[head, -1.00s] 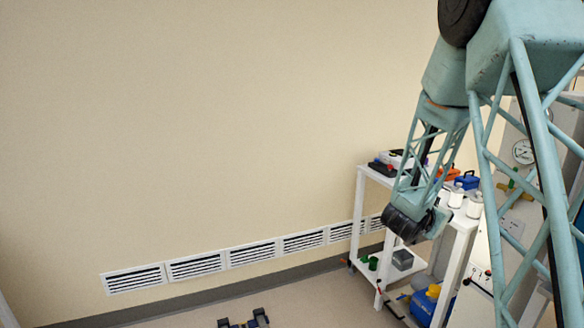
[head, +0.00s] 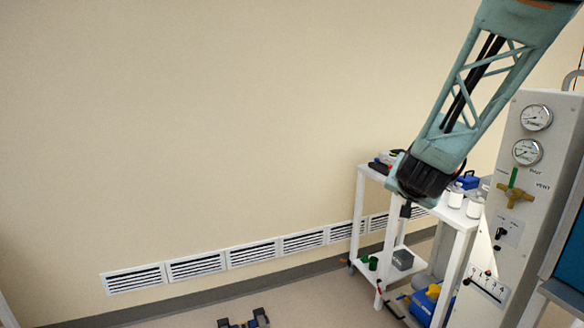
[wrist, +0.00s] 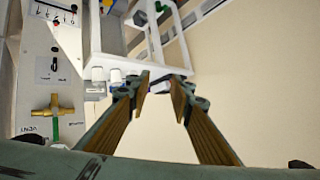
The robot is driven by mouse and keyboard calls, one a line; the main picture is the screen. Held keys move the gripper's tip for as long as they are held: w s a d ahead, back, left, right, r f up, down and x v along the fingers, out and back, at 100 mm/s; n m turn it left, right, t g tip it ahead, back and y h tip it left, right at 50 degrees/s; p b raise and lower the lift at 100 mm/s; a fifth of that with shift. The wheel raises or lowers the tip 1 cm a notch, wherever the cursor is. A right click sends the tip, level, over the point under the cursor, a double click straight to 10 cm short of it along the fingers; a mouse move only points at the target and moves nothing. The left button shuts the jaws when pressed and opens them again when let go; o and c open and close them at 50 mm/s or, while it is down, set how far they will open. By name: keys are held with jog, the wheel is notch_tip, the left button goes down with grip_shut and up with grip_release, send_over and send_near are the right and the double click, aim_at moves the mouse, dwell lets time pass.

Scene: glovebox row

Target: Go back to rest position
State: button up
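My gripper (wrist: 162,88) shows in the wrist view with its two fingers apart and only the cart and wall seen behind the gap, so it is open and empty. In the head view my arm comes down from the upper right, and the dark gripper end (head: 406,211) hangs in front of the white cart (head: 363,215). Part of the cart top is hidden behind my arm.

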jog(key=s+a+r+n+g+y, duration=0.15)
jog(key=s+a, duration=0.25)
jog(key=s, duration=0.4)
jog(key=s+a+r+n+g+y, duration=0.1)
jog(key=s+a+r+n+y, duration=0.15)
jog(key=s+a, duration=0.35)
jog(key=s+a+r+n+g+y, duration=0.1)
jog(key=s+a+r, duration=0.15)
jog(key=s, duration=0.65)
jog(key=s+f+n+g+h, duration=0.1)
jog(key=s+n+g, duration=0.1)
jog(key=s, duration=2.7)
jog(key=shift+f+n+g, duration=0.3)
jog(key=shift+n+g, duration=0.1)
jog(key=shift+g, duration=0.35)
